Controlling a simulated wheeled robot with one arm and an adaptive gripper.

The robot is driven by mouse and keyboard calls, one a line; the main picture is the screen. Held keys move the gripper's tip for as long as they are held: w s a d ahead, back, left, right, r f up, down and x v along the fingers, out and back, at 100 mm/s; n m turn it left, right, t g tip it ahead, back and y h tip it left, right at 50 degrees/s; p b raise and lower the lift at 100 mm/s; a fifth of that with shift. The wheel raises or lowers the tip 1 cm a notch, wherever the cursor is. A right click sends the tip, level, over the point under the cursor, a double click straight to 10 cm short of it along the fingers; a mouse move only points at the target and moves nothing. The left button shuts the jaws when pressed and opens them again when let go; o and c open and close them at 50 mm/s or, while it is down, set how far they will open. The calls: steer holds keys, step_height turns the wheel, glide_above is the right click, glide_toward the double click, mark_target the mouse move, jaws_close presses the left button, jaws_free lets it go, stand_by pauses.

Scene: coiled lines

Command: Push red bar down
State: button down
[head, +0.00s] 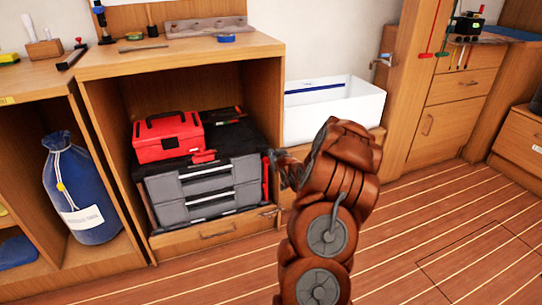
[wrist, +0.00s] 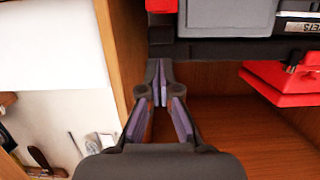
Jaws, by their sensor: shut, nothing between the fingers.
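A narrow red bar (head: 265,174) runs along the right edge of the grey-drawered black tool chest (head: 194,187) in the cubby. In the wrist view, which looks upside down, a piece of red (wrist: 161,5) shows at the top edge beside the grey drawer (wrist: 225,14); it seems to be the same bar. My gripper (head: 272,157) is by the chest's upper right corner, partly covering it. In the wrist view my gripper (wrist: 161,72) is shut and empty, its tips meeting near the chest's dark edge. I cannot tell whether they touch it.
A red toolbox (head: 167,137) sits on the chest. The cubby's wooden side wall (wrist: 116,62) is close beside my gripper. A white bin (head: 335,112) stands to the right. A thin red rod (head: 433,28) hangs at far right. The floor (head: 430,240) is clear.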

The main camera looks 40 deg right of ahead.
steer(key=p+v, duration=0.2)
steer(key=v, duration=0.6)
steer(key=shift+s, duration=0.35)
steer(key=shift+r, duration=0.1)
steer(key=s+a+r+n+g+y+p, duration=0.2)
steer(key=a+r+g+p, duration=0.2)
steer(key=a+r+p, duration=0.65)
steer(key=s+a+r+n+g+y+p, duration=0.1)
steer(key=s+a+r+g+y+p, duration=0.15)
steer(key=a+r+p, duration=0.75)
steer(key=s+a+r+g+p, duration=0.4)
steer(key=s+a+r+p, duration=0.4)
steer(key=s+a+r, duration=0.3)
steer(key=s+a+r+n+g+y+p, duration=0.1)
steer(key=s+a+r+g+p, duration=0.4)
steer(key=s+a+r+p, duration=0.3)
steer(key=s+a+r, duration=0.3)
steer(key=s+r, duration=0.4)
steer(key=s, duration=0.4)
steer(key=shift+a, duration=0.15)
steer(key=shift+y, duration=0.25)
